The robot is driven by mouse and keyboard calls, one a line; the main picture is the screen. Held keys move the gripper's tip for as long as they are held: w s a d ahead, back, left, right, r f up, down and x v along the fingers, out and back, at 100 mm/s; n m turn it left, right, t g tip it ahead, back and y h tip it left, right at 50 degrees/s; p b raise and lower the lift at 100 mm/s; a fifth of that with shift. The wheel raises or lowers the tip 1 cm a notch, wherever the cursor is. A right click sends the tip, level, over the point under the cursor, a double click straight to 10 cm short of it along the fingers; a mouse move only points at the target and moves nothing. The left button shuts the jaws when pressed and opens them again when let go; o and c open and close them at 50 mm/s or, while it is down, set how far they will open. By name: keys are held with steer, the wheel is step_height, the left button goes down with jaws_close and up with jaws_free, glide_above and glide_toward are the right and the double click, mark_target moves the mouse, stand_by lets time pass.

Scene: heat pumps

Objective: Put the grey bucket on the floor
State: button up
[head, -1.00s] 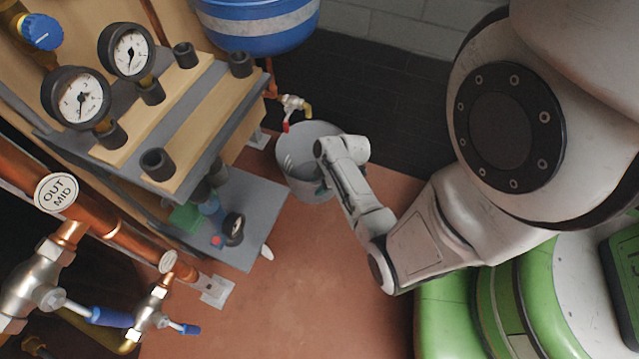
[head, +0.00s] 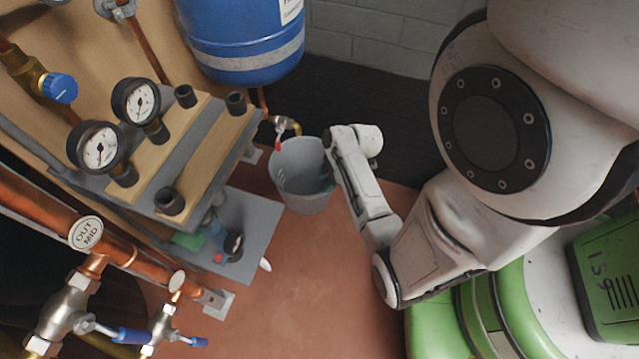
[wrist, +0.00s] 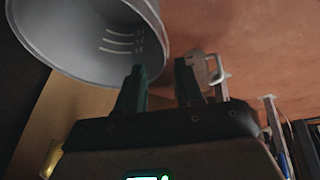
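The grey bucket (head: 292,180) stands upright below a tap in the head view, and its base appears to be on the reddish floor. In the wrist view the bucket (wrist: 85,38) fills the upper left, with pale marks on its inner wall. My gripper (head: 325,176) is at the bucket's right side, mostly hidden by my wrist. In the wrist view my gripper (wrist: 160,75) has its two dark fingers apart, with a gap between them. The left fingertip overlaps the bucket's edge in the picture; I cannot tell whether it touches.
The tap (head: 284,127) with a red lever is just above the bucket. A blue tank (head: 240,40) hangs above it. A grey platform (head: 262,215) and the rack with gauges (head: 135,100) stand at left. The reddish floor (head: 300,285) in front is clear.

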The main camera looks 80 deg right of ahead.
steer(key=w+a+r+m+g, duration=0.2)
steer(key=a+r, duration=0.5)
steer(key=a, duration=0.4)
steer(key=w+a+r+m+g, duration=0.1)
steer(key=w+a+r+m, duration=0.2)
steer(key=a+r, duration=0.4)
steer(key=a, duration=0.5)
steer(key=shift+w+a+r+g+h, duration=0.25)
steer(key=shift+w+r+g+h, duration=0.05)
steer(key=shift+w+r+g, duration=0.1)
